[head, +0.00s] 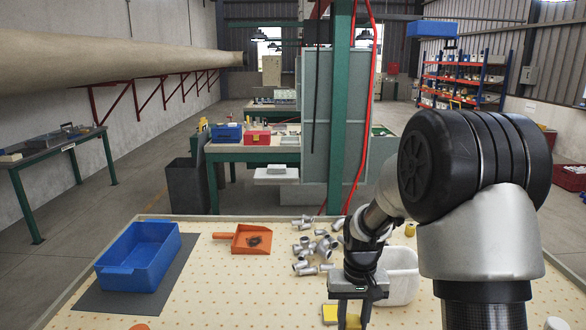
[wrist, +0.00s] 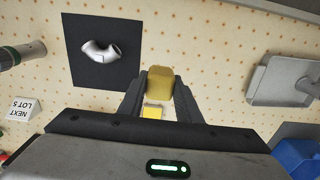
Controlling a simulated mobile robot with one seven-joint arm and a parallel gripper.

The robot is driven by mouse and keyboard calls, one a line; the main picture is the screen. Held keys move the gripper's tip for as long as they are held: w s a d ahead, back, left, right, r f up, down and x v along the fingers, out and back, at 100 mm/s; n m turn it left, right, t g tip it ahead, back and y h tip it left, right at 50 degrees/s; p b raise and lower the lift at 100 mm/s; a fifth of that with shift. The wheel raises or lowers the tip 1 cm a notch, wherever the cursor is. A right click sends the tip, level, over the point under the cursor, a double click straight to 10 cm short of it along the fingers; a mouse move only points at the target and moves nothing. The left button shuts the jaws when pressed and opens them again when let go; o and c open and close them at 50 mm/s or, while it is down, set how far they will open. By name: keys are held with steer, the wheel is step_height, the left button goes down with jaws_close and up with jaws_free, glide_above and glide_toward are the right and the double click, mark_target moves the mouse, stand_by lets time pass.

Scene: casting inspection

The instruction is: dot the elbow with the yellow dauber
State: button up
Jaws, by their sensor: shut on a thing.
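In the wrist view my gripper (wrist: 158,88) is shut on the yellow dauber (wrist: 159,82), a blunt yellow block at the fingertips. The grey metal elbow (wrist: 100,49) lies on a black mat (wrist: 85,75) up and left of the fingertips, apart from the dauber. A smaller yellow square (wrist: 153,111) shows between the fingers; I cannot tell what it is. In the head view my gripper (head: 352,308) points down at the near edge, with yellow (head: 329,314) beside and between its fingers. The elbow on the mat does not show there.
In the head view a pile of metal fittings (head: 304,250), a pale bin (head: 402,285), an orange scoop (head: 243,239) and a blue bin (head: 137,266) stand on the perforated table. The wrist view also shows a lot sign (wrist: 22,108) and a grey tray (wrist: 275,82).

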steer(key=s, duration=0.4)
steer(key=w+d+f+b, duration=0.1)
steer(key=w+d+f, duration=0.2)
steer(key=d, duration=0.5)
steer(key=w+d+f+b, duration=0.2)
steer(key=w+d+f, duration=0.15)
steer(key=d, duration=0.35)
steer(key=shift+d+f+b, duration=0.2)
steer(key=shift+f+b, duration=2.05)
steer(key=shift+f, duration=1.35)
steer(key=shift+d+r, duration=0.2)
steer(key=d, duration=0.3)
steer(key=shift+s+d+f+p, duration=0.1)
steer(key=shift+d+f+p, duration=0.05)
steer(key=shift+p, duration=0.15)
steer(key=shift+d, duration=0.45)
steer(key=shift+a, duration=1.8)
steer(key=shift+w+a+r+p, duration=0.15)
steer(key=shift+a+r+p, duration=0.15)
steer(key=shift+r, duration=0.35)
steer(key=shift+w+a+r+p, duration=0.15)
steer(key=shift+a+r, duration=0.25)
steer(key=shift+r, duration=0.2)
steer(key=shift+s+d+r, duration=0.15)
steer(key=shift+r, duration=0.05)
steer(key=shift+r+p, duration=1.7)
steer(key=shift+r, duration=0.9)
